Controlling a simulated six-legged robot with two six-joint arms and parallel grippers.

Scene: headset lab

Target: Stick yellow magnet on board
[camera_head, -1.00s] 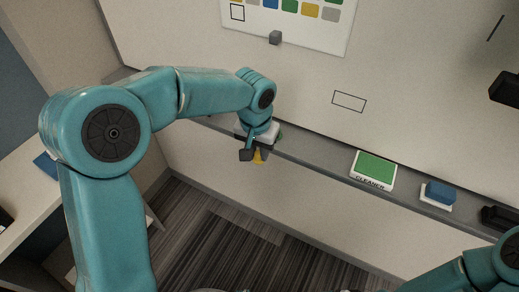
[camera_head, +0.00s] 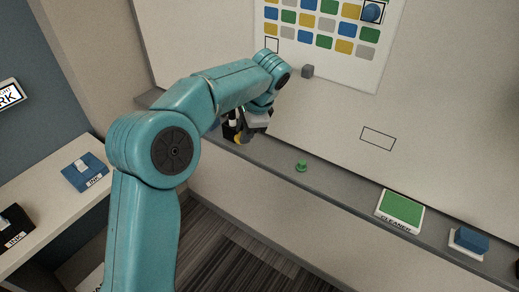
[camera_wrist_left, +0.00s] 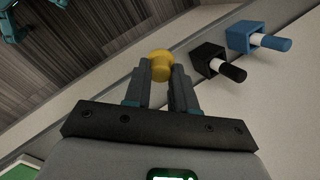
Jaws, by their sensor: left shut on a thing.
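The yellow magnet (camera_wrist_left: 159,64) is a small round knob held between the fingertips of my left gripper (camera_wrist_left: 162,72) in the left wrist view. In the head view the left gripper (camera_head: 240,133) hangs in front of the lower whiteboard, near the tray ledge, and only a bit of the yellow magnet (camera_head: 238,138) shows. The whiteboard (camera_head: 440,110) carries a chart sheet (camera_head: 354,69) of coloured squares. My right gripper is not in view.
A blue magnet (camera_head: 371,12) sits in an outlined square on the chart. A green magnet (camera_head: 301,166), cleaner (camera_head: 400,210) and blue eraser (camera_head: 470,240) are on the tray. Black (camera_wrist_left: 210,60) and blue (camera_wrist_left: 238,36) marker holders stand near the gripper.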

